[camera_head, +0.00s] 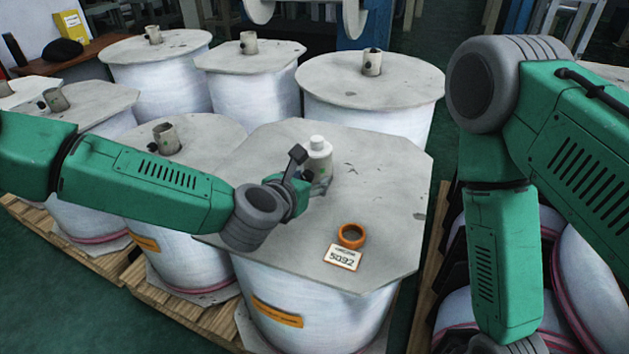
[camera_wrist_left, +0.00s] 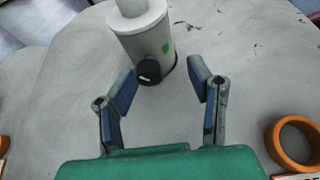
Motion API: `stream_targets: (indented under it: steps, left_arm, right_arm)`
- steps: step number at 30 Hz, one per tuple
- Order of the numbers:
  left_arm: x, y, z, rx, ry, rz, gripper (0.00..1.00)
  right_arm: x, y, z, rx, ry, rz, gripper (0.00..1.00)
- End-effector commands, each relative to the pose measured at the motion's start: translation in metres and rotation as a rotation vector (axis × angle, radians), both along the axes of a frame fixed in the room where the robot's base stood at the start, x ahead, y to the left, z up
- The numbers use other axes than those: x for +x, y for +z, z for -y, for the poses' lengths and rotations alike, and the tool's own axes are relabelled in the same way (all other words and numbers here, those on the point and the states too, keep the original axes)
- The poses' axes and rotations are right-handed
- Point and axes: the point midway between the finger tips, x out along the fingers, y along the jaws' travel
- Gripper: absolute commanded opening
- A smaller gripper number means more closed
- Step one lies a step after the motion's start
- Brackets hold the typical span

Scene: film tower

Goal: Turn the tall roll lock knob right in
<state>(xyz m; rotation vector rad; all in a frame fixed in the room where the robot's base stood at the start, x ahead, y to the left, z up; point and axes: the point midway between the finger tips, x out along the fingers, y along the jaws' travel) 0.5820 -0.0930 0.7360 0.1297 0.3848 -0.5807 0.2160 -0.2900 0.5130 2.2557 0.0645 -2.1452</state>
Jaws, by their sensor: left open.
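The front roll (camera_head: 390,180) has an eight-sided grey top plate with a pale, white-capped core post (camera_head: 319,152) standing on it. The post also shows in the left wrist view (camera_wrist_left: 143,40), with a round black lock knob (camera_wrist_left: 148,73) low on its near side. The knob has a pale mark on its face. My left gripper (camera_head: 309,170) is at the post. In the left wrist view its fingers (camera_wrist_left: 163,78) are open and spread, with the knob ahead between the tips and no visible contact. In the head view the gripper partly hides the knob.
An orange ring (camera_head: 351,236) and a label reading 5092 (camera_head: 343,257) lie on the same plate. Other wrapped rolls with core posts stand behind and left. My right arm hangs at the right, its gripper out of frame.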

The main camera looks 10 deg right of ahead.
Motion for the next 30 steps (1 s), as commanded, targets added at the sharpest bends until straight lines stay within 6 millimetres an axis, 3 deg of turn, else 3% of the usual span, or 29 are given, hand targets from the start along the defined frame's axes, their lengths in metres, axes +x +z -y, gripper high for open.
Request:
stream_targets:
  steps: [6, 17, 18, 21, 30]
  left_arm:
    - [0.02, -0.01, 0.009, -0.004, -0.001, 0.0, 0.44]
    - [0.022, -0.012, 0.019, 0.006, -0.003, -0.001, 0.44]
    - [0.022, -0.012, 0.018, 0.004, -0.002, -0.001, 0.3]
    - [0.022, -0.011, 0.016, 0.002, -0.004, -0.001, 0.0]
    - [0.018, -0.011, 0.015, 0.0, -0.007, -0.004, 0.0]
  right_arm:
    - [0.0, -0.007, -0.001, 0.001, 0.003, 0.0, 0.4]
    - [0.0, -0.007, -0.001, 0.001, 0.002, 0.001, 0.4]
    - [0.0, -0.007, -0.001, 0.001, 0.001, 0.001, 0.4]
    - [0.0, -0.007, -0.001, 0.001, 0.001, 0.0, 0.4]
    - [0.0, -0.007, -0.001, 0.001, 0.002, 0.0, 0.4]
